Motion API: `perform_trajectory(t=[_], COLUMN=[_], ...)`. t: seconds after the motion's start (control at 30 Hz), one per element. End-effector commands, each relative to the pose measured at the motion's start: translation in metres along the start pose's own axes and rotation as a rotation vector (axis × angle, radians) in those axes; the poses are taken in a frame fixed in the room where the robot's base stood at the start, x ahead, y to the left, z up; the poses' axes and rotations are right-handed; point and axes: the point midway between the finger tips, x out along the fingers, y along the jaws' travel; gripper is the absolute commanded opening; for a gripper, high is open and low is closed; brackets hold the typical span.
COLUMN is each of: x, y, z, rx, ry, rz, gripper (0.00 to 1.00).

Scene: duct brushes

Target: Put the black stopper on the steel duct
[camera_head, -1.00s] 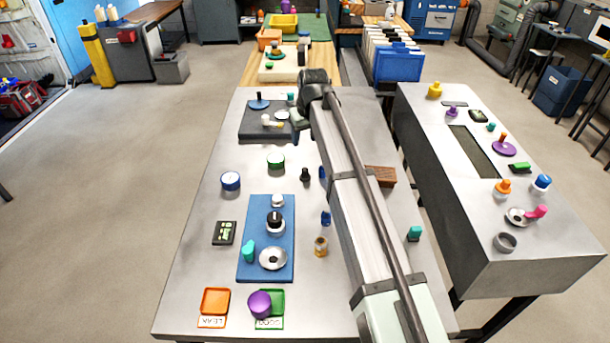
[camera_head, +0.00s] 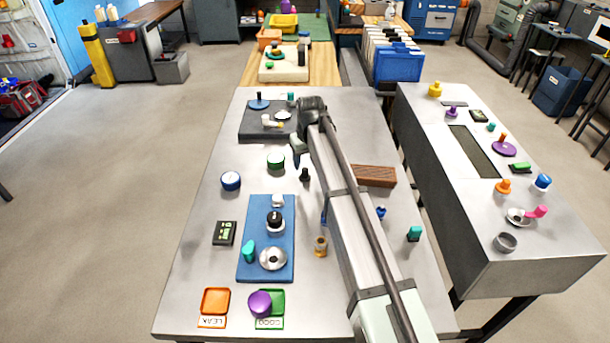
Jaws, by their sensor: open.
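A small black stopper (camera_head: 305,175) stands on the grey table right of the blue mat. My gripper (camera_head: 298,158) hangs just above and slightly left of it, apart from it as far as I can see; its jaws are small here, open and empty. Another black-topped piece (camera_head: 275,217) sits on a pale round base on the blue mat. A round steel piece with a central hole (camera_head: 273,258), which may be the steel duct, lies at the front of that mat. A grey steel ring (camera_head: 506,242) stands on the right-hand bench.
The blue mat (camera_head: 247,272) also bears a teal piece (camera_head: 248,251). Orange (camera_head: 215,300) and green trays are at the front.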

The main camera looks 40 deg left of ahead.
Motion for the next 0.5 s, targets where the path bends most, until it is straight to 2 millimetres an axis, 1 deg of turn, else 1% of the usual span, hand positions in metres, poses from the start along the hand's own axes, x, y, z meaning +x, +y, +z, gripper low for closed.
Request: perform_trajectory(t=[0.17,0.4,0.5], x=[0.013,0.044,0.051], y=[0.001,0.002,0.002], z=[-0.001,-0.002,-0.003], rx=[0.000,0.000,0.000], ry=[-0.002,-0.001,0.000], rz=[0.000,0.000,0.000], gripper=[0.52,0.52,0.52])
